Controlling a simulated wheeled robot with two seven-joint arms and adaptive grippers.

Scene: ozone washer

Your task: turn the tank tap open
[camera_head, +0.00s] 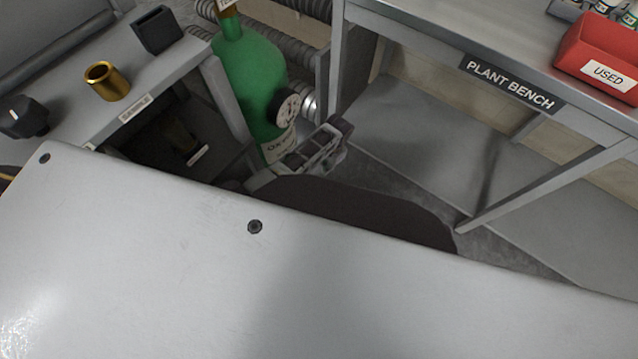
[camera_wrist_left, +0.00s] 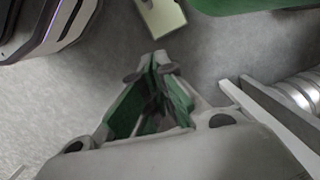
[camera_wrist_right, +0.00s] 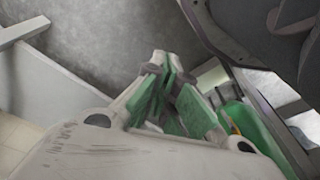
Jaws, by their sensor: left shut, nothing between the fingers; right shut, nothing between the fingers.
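A green tank (camera_head: 250,75) stands upright between the two benches in the head view. A round pale fitting with dark marks (camera_head: 289,109) is on or in front of its right side; I cannot tell if it is the tap. The tank's top runs out of the picture. My left gripper (camera_head: 338,128) is just right of and below that fitting, apart from it in the picture. In the left wrist view its fingers (camera_wrist_left: 155,66) are together and empty; a green rounded edge (camera_wrist_left: 250,4) is at the top. My right gripper (camera_wrist_right: 160,64) is shut and empty, hidden in the head view.
A bench at left holds a brass cup (camera_head: 106,81), a dark knob (camera_head: 23,117) and a dark block (camera_head: 157,29). The plant bench (camera_head: 420,35) at right bears a red bin (camera_head: 600,55). Ribbed hoses (camera_head: 275,50) run behind the tank. Grey floor shows between the benches.

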